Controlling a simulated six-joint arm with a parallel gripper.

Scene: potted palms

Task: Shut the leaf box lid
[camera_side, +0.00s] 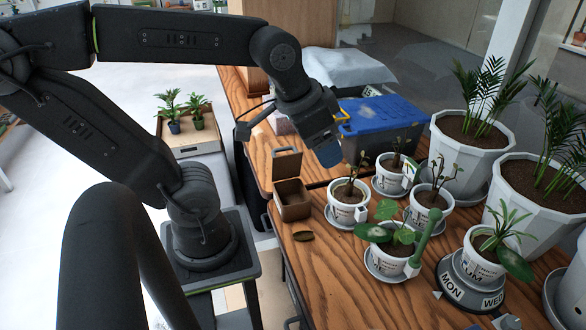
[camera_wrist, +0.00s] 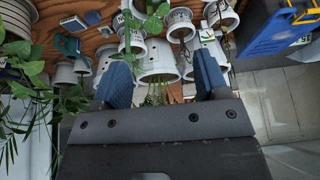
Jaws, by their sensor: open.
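The leaf box (camera_side: 292,207) is a small brown open-topped box on the wooden table, near the table's left edge in the side view. Its lid (camera_side: 287,163) stands raised at the back of the box, and the inside shows. A brown leaf (camera_side: 303,236) lies on the table in front of the box. My gripper (camera_side: 328,156) is in the air, to the right of the lid and apart from it. In the wrist view my gripper (camera_wrist: 162,78) has its two blue fingers spread with nothing held between them. I cannot make out the box in the wrist view.
Several white mug planters, one a potted plant (camera_side: 347,208) just right of the box, crowd the table. A blue-lidded crate (camera_side: 381,118) is behind them. Large white pots (camera_side: 470,165) stand at the right. Bare wood (camera_side: 330,270) lies in front of the box.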

